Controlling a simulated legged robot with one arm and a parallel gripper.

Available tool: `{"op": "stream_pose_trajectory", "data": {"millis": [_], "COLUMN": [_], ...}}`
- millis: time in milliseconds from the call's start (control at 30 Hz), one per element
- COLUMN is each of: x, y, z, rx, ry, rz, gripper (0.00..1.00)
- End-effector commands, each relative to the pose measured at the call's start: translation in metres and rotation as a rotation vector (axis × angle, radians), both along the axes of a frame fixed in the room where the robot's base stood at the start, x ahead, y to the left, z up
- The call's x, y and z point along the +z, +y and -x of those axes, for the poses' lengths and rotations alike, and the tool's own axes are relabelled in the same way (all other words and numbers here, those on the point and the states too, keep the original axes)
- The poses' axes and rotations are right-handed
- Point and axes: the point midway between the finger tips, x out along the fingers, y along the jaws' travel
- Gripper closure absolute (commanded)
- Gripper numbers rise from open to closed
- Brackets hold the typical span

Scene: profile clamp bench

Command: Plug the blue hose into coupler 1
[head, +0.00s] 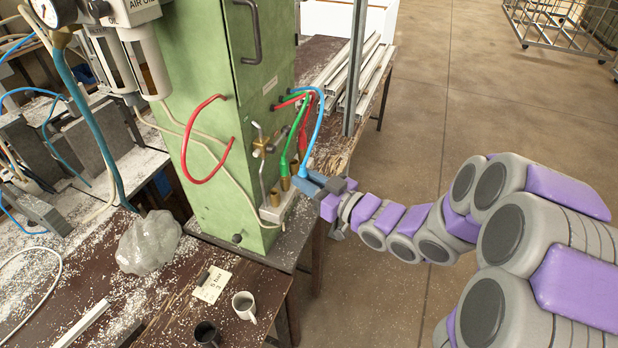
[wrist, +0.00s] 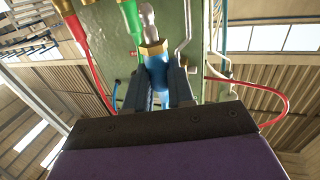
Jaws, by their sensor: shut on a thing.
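The blue hose (head: 321,112) leaves the green cabinet, arches over and runs down to my gripper (head: 306,184). In the wrist view my gripper (wrist: 160,88) is shut on the blue hose's end (wrist: 157,70), between its two dark fingers. A brass collar (wrist: 153,48) with a pale metal piece above it lines up with the blue end; I cannot tell whether they are joined. Brass couplers (head: 285,183) stand at the cabinet's lower front corner, just left of my gripper. Their numbers are not readable, so I cannot tell which is coupler 1.
A green hose (head: 290,140) and red hoses hang close beside the blue one. A red loop (head: 190,150) is on the green cabinet (head: 215,75). A metal post (head: 354,70) stands behind. Two mugs (head: 244,304) and a card (head: 212,284) lie on the bench. The floor at right is open.

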Motion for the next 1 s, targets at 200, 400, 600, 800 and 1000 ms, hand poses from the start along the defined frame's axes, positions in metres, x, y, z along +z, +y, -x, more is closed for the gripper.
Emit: {"op": "stream_pose_trajectory", "data": {"millis": [200, 400, 600, 800, 1000], "x": [0.000, 0.000, 0.000, 0.000, 0.000], "y": [0.000, 0.004, 0.013, 0.021, 0.029], "z": [0.000, -0.001, -0.004, -0.007, -0.010], "rx": [0.000, 0.001, 0.002, 0.002, 0.001], "ry": [0.001, 0.001, 0.001, 0.001, 0.001], "rz": [-0.001, -0.001, -0.001, -0.001, -0.002], "gripper": [1.00, 1.00, 1.00, 1.00, 1.00]}}
